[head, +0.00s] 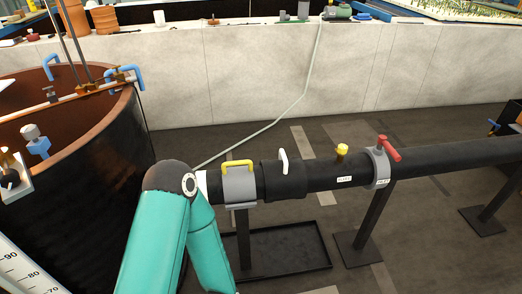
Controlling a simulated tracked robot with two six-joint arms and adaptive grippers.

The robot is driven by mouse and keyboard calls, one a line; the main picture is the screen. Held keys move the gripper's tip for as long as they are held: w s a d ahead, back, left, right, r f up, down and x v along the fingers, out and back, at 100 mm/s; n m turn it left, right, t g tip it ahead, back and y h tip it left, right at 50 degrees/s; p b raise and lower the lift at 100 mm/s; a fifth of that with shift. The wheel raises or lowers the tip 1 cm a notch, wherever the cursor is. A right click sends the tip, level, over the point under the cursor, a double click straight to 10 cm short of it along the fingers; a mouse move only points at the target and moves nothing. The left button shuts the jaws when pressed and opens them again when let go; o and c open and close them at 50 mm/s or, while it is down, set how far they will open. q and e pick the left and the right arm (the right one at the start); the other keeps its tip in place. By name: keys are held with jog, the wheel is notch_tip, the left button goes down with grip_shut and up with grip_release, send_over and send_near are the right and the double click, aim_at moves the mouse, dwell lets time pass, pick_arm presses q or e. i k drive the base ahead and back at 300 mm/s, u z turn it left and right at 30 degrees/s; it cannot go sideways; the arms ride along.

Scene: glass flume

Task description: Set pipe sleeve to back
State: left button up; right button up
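A black pipe (455,153) runs across the view on stands. The pipe sleeve (285,183) looks like the thicker black collar around it, with a white handle (283,161) standing up on top. It sits just right of a grey clamp (239,186) with a yellow handle (238,167). A second grey clamp (379,168) with a red lever (389,149) is farther right. Neither gripper is in view. Only a teal arm of mine shows at the bottom, its dark elbow in front of the pipe's left end.
A large dark round tank (95,190) with fittings fills the left. A black drip tray (285,250) lies on the floor below the sleeve. A yellow cap (342,150) rises between the sleeve and the right clamp. A pale wall (400,65) runs behind, with a hose (303,90) hanging over it.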

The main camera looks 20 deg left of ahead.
aim_at(285, 178)
jog(key=z, duration=0.05)
jog(key=i, duration=1)
jog(key=u, duration=0.1)
